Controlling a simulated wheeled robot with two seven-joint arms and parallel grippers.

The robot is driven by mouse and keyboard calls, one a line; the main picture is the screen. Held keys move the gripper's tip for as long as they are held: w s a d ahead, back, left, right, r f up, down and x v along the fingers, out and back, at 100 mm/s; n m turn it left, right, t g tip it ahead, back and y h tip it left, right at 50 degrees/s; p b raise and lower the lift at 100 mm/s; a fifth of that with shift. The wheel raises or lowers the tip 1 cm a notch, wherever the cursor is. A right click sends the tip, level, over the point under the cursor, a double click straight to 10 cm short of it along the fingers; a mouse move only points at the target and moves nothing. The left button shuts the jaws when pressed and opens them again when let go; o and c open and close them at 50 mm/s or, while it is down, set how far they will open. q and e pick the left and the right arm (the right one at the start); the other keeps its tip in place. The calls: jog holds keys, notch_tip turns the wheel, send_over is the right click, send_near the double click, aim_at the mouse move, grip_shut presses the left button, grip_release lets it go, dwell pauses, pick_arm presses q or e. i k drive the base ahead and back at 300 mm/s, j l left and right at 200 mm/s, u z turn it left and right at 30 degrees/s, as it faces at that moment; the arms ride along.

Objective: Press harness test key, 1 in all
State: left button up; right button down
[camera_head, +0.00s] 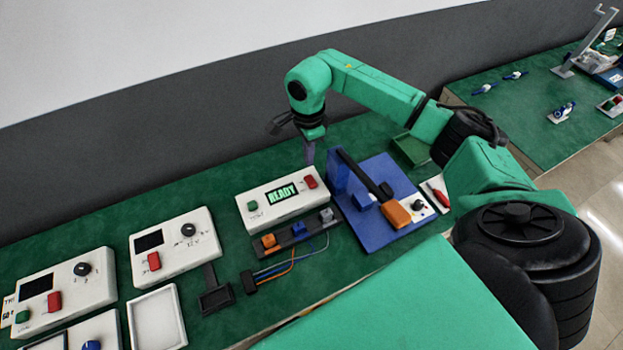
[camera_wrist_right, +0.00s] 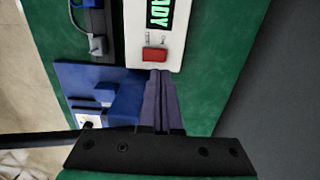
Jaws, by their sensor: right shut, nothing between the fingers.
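The white harness tester box (camera_head: 270,212) shows READY on its green display (camera_head: 282,194). It has a green key (camera_head: 253,206) at its left and a red key (camera_head: 310,182) at its right. The small labels by the keys are not legible. My right gripper (camera_head: 309,160) is shut and empty, fingers pointing down at the box's back right, close to the red key. In the right wrist view the shut fingertips (camera_wrist_right: 160,74) appear just below the red key (camera_wrist_right: 154,54); I cannot tell whether they touch the box. My left gripper is not in view.
A dark block with orange and blue connectors (camera_head: 298,229) and wires lies before the box. A blue fixture (camera_head: 385,239) with an upright plate and orange handle stands right. A green tray (camera_head: 411,151) lies behind it. Other white control boxes (camera_head: 172,255) stand left.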

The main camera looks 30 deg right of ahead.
aim_at(252, 205)
jog(key=k+j, duration=0.5)
jog(key=k, duration=0.15)
jog(key=k+j, duration=0.5)
jog(key=k, duration=0.2)
